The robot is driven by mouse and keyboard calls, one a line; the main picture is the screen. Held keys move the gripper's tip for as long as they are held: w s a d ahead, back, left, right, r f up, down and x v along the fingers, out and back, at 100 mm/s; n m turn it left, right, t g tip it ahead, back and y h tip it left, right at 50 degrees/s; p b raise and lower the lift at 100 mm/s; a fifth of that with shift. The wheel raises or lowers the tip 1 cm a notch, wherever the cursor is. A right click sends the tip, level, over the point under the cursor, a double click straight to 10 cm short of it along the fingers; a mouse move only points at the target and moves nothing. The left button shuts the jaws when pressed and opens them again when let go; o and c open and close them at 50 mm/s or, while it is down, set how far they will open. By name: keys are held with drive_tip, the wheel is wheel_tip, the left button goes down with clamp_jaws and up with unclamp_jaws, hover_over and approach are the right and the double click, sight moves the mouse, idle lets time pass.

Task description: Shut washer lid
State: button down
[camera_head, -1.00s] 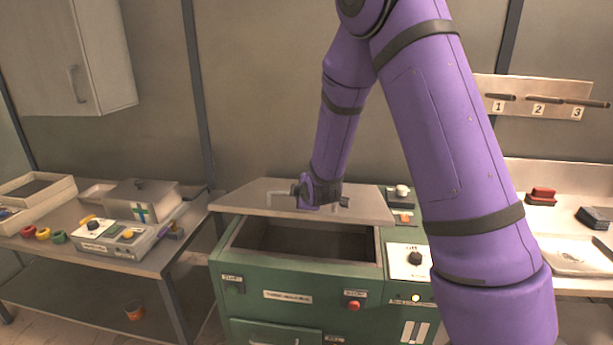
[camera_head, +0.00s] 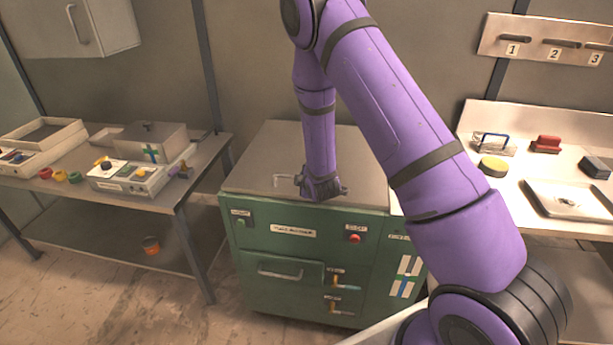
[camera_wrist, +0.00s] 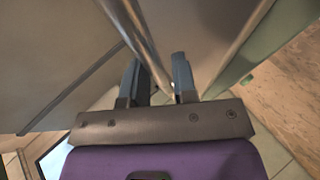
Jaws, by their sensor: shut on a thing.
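The washer (camera_head: 293,262) is a green cabinet with a grey lid (camera_head: 262,150) on top. In the head view the lid lies flat, or very nearly so, over the tub, and the tub opening is out of sight. A thin metal handle (camera_head: 283,177) shows near the lid's front edge. My gripper (camera_head: 322,188) is at that front edge, just right of the visible part of the handle. In the wrist view the two fingers (camera_wrist: 158,66) are close around a metal bar, which looks like the lid's handle. The exact contact is partly hidden.
A workbench (camera_head: 190,190) with boxes and coloured rings stands at left. A numbered peg rack (camera_head: 545,40) hangs above. The floor before the washer is clear.

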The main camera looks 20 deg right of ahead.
drive_tip(key=shift+s+a+f+g, duration=0.2)
drive_tip(key=shift+s+f, duration=0.1)
drive_tip(key=shift+f, duration=0.15)
drive_tip(key=shift+s+a+f+g, duration=0.15)
drive_tip(key=shift+s+f, duration=0.1)
drive_tip(key=shift+f, duration=0.15)
drive_tip(key=c, duration=1.1)
unclamp_jaws()
drive_tip(key=shift+s, duration=0.1)
drive_tip(key=d+v, duration=0.1)
drive_tip(key=v, duration=0.9)
drive_tip(key=shift+a+r, duration=0.4)
drive_tip(key=shift+r, duration=0.15)
